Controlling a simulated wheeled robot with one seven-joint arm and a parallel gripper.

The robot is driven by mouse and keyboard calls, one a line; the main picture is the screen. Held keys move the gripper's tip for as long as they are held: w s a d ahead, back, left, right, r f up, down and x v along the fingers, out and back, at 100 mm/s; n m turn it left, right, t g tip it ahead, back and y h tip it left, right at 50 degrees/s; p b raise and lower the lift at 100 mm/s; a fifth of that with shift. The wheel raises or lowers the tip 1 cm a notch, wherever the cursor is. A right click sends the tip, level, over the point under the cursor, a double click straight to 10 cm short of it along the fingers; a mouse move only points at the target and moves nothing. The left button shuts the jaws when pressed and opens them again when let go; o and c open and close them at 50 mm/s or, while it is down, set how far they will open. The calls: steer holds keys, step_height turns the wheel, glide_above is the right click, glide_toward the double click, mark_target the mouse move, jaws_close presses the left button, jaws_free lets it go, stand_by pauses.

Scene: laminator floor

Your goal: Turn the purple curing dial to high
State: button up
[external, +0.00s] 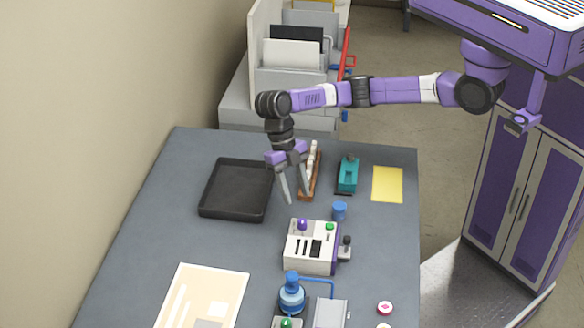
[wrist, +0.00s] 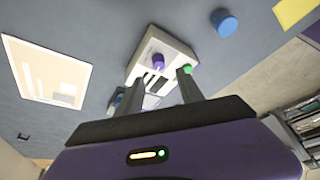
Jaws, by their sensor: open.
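The purple dial (external: 303,224) sits on top of a white box-shaped device (external: 310,262) on the grey table. A green knob (external: 329,227) is beside it. In the wrist view the purple dial (wrist: 157,61) shows on the white device (wrist: 150,42), ahead of my fingers. My gripper (external: 298,200) is open and empty, pointing down, above the table and behind the device in the external view. It is apart from the dial. In the wrist view my gripper's fingers (wrist: 160,82) overlap the near part of the device. The dial's setting is too small to read.
A black tray (external: 207,205) lies left of my gripper. A wooden rack (external: 310,183), teal tool (external: 347,174), yellow sheet (external: 387,184) and blue cup (external: 340,210) are to the right. A blue bottle (external: 292,294) stands in front of the device.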

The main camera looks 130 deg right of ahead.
mark_target(302, 220)
steer(key=shift+p+x, duration=0.4)
steer(key=shift+x, duration=3.5)
jaws_close()
